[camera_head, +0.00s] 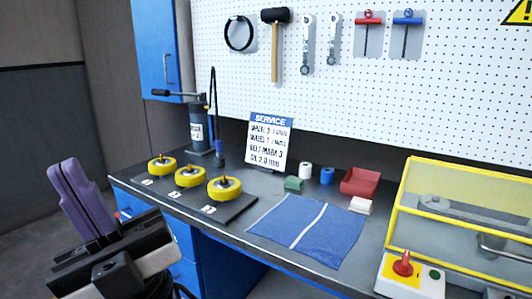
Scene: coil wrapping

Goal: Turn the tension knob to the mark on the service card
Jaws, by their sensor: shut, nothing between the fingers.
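The service card (269,142) stands upright at the back of the bench, with a blue "SERVICE" header. Its small black lines are hard to read; one seems to say "BELT MARK 3". A red knob (403,264) sits on a yellow plate on a white box at the right front, with a green button beside it. I cannot tell whether it is the tension knob, and no scale marks are readable. My gripper (70,172), with purple fingers, is shut and empty at the lower left, off the bench's left end and far from the card and red knob.
Three yellow wheels (190,176) sit on dark plates at the left of the bench. A blue cloth (306,231) lies in the middle. A yellow-framed clear guard (458,212) stands right. Behind are a bottle jack (198,131), small rolls and a red bin (360,182).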

